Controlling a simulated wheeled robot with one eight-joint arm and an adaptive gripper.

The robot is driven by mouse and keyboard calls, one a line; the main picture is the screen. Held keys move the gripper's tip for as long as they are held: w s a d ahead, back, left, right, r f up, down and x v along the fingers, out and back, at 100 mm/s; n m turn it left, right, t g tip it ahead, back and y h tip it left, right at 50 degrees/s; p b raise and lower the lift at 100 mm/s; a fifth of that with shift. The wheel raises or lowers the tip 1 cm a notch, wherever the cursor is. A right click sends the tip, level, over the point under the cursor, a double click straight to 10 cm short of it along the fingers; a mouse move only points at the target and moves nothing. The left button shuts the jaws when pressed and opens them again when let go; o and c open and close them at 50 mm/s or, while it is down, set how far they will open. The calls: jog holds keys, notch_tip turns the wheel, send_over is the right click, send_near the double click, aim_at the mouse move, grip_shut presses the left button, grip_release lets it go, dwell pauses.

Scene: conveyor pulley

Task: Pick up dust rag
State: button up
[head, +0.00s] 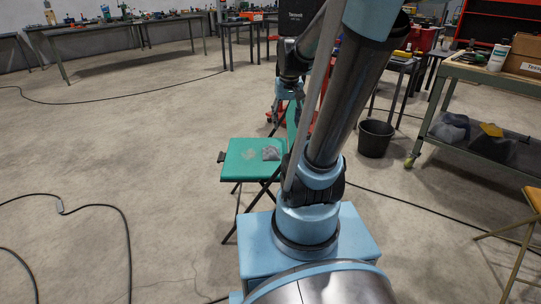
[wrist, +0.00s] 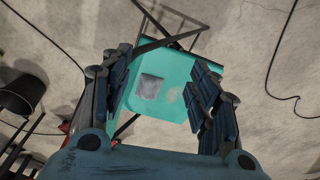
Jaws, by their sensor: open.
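A small grey dust rag (head: 271,153) lies flat on the green seat of a folding stool (head: 238,165), near the seat's right side in the head view. In the wrist view the rag (wrist: 149,87) shows as a grey square on the green seat (wrist: 177,78), between the fingers and left of the middle. My gripper (wrist: 163,90) is open and empty, with its fingers apart on either side of the rag in the picture. It appears to be above the seat and apart from the rag. My arm hides part of the stool in the head view.
A black bucket (head: 375,138) stands on the floor to the right, also in the wrist view (wrist: 22,93). A workbench (head: 475,75) with a lower shelf is at the right. Cables (head: 95,206) lie on the floor. The floor left of the stool is mostly clear.

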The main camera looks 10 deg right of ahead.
jog(key=w, duration=0.9)
jog(key=g, duration=0.1)
send_over(273, 149)
jog(key=shift+m, duration=0.4)
notch_tip(273, 149, down, 25)
jog(key=shift+r, duration=0.15)
jog(key=shift+w+f, duration=0.2)
jog(key=shift+f, duration=2.45)
jog(key=c, duration=1.1)
